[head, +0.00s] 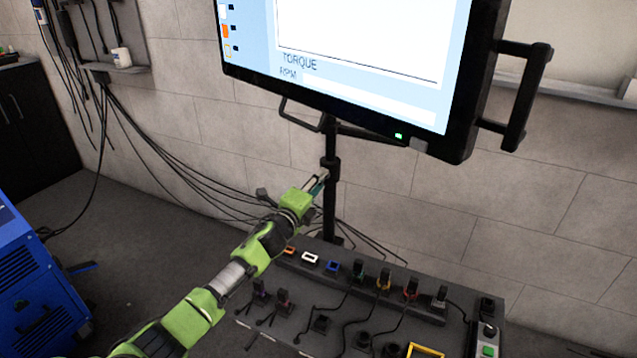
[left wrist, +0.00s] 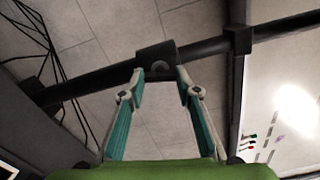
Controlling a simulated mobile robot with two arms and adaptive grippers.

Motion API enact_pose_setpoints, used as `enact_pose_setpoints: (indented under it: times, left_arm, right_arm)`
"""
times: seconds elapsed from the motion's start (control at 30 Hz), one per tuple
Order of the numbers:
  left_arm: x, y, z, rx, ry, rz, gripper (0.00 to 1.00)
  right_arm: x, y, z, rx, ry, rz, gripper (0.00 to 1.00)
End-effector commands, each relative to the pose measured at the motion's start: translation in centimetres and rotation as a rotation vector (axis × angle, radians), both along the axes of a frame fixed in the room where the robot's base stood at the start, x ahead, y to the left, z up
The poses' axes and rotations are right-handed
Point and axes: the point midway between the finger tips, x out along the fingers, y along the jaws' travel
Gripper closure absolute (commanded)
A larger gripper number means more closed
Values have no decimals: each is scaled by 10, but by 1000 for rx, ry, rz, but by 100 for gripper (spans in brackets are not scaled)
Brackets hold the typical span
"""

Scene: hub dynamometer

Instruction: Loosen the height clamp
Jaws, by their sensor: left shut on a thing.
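The height clamp (head: 331,166) is a dark collar on the black upright pole (head: 330,205) below the large monitor (head: 350,60). In the left wrist view the clamp (left wrist: 157,62) is a dark block with a round knob end facing me. My left gripper (head: 321,181) reaches the clamp from the left. Its two teal-sided fingers (left wrist: 160,73) are shut on the clamp, one fingertip at each side of the knob end. The fingertips partly cover the clamp's edges. My right gripper is not in view.
A grey console (head: 300,335) with coloured sockets, plugs and cables stands below my left arm. A blue cabinet (head: 35,290) is at the left. Loose black cables (head: 160,150) hang along the wall. The monitor has a side handle (head: 525,100) at its right.

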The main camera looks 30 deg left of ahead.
Motion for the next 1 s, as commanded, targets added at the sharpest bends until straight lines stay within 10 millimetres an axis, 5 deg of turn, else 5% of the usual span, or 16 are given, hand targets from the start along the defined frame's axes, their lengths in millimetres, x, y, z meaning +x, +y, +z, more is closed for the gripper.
enact_pose_setpoints:
  times: [0.33, 0.37, 0.43, 0.8, 1.0]
  left_arm:
    - [0, 1, -1, -1, 1, 2, 91]
    - [0, 1, -1, -1, 1, 2, 65]
    - [0, 1, -1, -1, 1, 2, 53]
    - [-2, 0, -1, 0, 1, 0, 53]
    - [-22, 1, -1, 2, 1, -1, 53]
  right_arm:
    - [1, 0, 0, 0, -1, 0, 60]
    - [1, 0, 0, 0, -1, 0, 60]
    - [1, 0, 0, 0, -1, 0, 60]
    - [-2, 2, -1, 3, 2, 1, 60]
    - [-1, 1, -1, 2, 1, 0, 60]
